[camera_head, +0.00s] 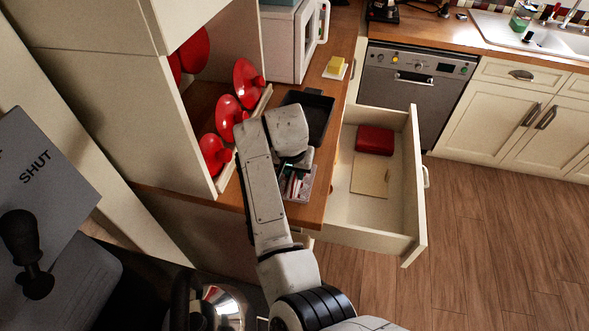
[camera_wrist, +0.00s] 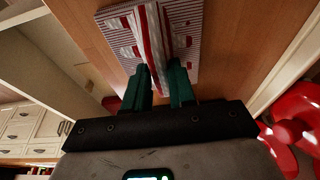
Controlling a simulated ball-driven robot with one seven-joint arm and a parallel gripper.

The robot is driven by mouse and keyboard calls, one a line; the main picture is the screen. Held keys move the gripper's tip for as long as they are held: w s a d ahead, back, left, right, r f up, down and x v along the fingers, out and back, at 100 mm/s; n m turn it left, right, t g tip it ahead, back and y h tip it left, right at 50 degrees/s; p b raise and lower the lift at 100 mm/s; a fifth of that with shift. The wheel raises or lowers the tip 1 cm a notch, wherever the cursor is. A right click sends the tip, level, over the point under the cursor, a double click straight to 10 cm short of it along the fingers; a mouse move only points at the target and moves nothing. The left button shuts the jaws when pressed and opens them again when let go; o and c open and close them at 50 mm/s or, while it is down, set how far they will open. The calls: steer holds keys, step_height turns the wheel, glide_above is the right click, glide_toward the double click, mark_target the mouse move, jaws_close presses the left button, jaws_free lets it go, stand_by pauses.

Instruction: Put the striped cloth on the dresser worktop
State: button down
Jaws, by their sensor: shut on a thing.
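The striped cloth (camera_wrist: 203,32), red, white and grey, is folded into a flat rectangle over the wooden dresser worktop (camera_wrist: 232,60) in the wrist view. My gripper (camera_wrist: 167,72) has its green fingers closed on a raised fold in the cloth's middle. The cloth looks to be lying on the wood, though contact underneath is hidden. In the head view the cloth (camera_head: 298,186) shows partly below my wrist, near the worktop's front edge (camera_head: 321,196).
A black tray (camera_head: 322,128) is close behind my wrist. Red dishes (camera_head: 228,118) stand in a rack to the left. An open drawer (camera_head: 386,205) holding a red box (camera_head: 375,140) juts out at right. A yellow block on a white dish (camera_head: 335,71) stands farther back.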

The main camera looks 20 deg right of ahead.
steer(key=c, duration=0.9)
jaws_free()
steer(key=shift+f, duration=0.1)
steer(key=shift+c, duration=0.2)
steer(key=b+v, duration=0.1)
steer(key=v, duration=1.1)
steer(key=shift+r+b, duration=0.2)
steer(key=shift+b, duration=0.1)
